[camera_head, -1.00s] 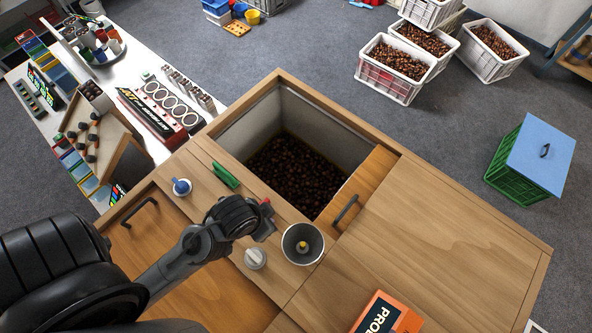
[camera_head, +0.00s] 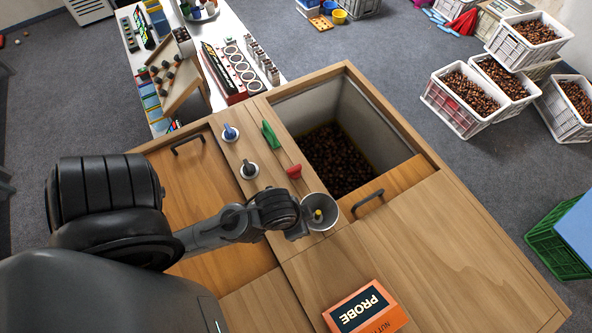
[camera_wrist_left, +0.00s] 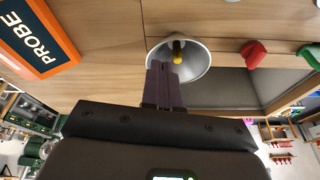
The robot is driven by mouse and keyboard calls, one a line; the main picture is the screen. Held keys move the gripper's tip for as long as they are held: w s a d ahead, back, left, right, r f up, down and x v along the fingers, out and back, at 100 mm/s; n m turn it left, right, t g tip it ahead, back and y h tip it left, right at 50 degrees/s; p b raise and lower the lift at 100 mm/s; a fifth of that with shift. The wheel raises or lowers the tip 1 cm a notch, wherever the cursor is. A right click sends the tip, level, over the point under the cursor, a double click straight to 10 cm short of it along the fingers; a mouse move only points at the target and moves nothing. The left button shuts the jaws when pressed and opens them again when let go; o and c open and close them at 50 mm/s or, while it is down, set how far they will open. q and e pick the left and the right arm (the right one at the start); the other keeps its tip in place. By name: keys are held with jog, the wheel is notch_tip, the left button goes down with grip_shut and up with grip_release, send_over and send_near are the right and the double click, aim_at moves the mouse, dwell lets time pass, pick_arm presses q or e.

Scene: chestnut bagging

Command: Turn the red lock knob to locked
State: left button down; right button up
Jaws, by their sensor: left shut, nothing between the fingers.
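The red lock knob (camera_head: 294,171) stands on the wooden strip beside the chestnut bin, right of a dark-handled knob with a pale base. It also shows in the left wrist view (camera_wrist_left: 253,54), right of the metal funnel (camera_wrist_left: 196,62). Any lock marking is too small to read. My left gripper (camera_head: 304,232) is shut and empty at the near side of the funnel, apart from the red knob. In the left wrist view its closed fingers (camera_wrist_left: 165,84) overlap the funnel's rim; I cannot tell whether they touch it. My right gripper is not in view.
A green handle (camera_head: 270,135), a blue knob (camera_head: 230,132) and the dark-handled knob (camera_head: 249,170) stand near the red knob. The open bin (camera_head: 375,113) holds chestnuts. An orange PROBE box (camera_head: 365,308) lies on the near worktop. The right worktop is clear.

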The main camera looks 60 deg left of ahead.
pick_arm(q)
jog(key=shift+a, duration=0.3)
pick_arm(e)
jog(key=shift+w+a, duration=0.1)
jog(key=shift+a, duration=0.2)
